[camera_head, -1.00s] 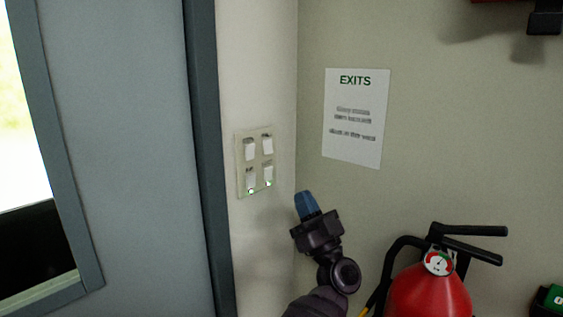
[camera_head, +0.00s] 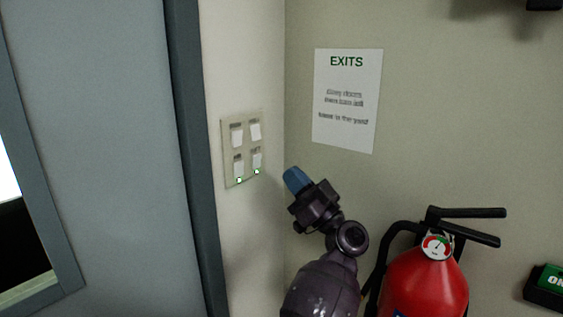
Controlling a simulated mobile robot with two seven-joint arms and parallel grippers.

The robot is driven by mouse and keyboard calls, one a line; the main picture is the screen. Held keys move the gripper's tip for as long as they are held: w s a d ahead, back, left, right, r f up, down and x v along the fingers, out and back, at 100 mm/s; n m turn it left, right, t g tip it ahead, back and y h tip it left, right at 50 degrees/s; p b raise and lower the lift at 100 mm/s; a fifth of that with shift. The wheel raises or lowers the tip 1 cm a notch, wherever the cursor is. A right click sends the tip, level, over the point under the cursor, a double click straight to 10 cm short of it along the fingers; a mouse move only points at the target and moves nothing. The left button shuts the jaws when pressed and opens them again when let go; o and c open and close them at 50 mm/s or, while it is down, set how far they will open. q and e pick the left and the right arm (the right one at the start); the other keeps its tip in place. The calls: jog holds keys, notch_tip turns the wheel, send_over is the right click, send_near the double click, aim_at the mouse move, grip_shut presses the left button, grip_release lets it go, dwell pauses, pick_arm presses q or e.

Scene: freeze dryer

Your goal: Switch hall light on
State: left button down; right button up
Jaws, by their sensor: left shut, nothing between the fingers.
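A light switch panel (camera_head: 229,152) is on the narrow wall beside the door frame. It carries white rocker switches in two rows, with small dark labels above them that are too small to read. Two small green lights show at its lower edge, under the bottom switches. My left gripper (camera_head: 292,178), with blue fingertips, is shut and empty. It is to the right of the panel and about level with its lower edge, pointing up and left, apart from the switches. My right gripper is not in view.
A grey door (camera_head: 95,140) with a window and a dark frame (camera_head: 190,150) is on the left. An EXITS sign (camera_head: 346,100) hangs on the right wall. A red fire extinguisher (camera_head: 428,285) with black handles stands close right of my arm. A green-labelled box (camera_head: 550,283) is at the far right.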

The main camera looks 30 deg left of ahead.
aim_at(257, 133)
pick_arm(q)
jog(key=x, duration=0.8)
jog(key=shift+a+r, duration=0.3)
jog(key=shift+a, duration=0.25)
jog(key=shift+p, duration=0.3)
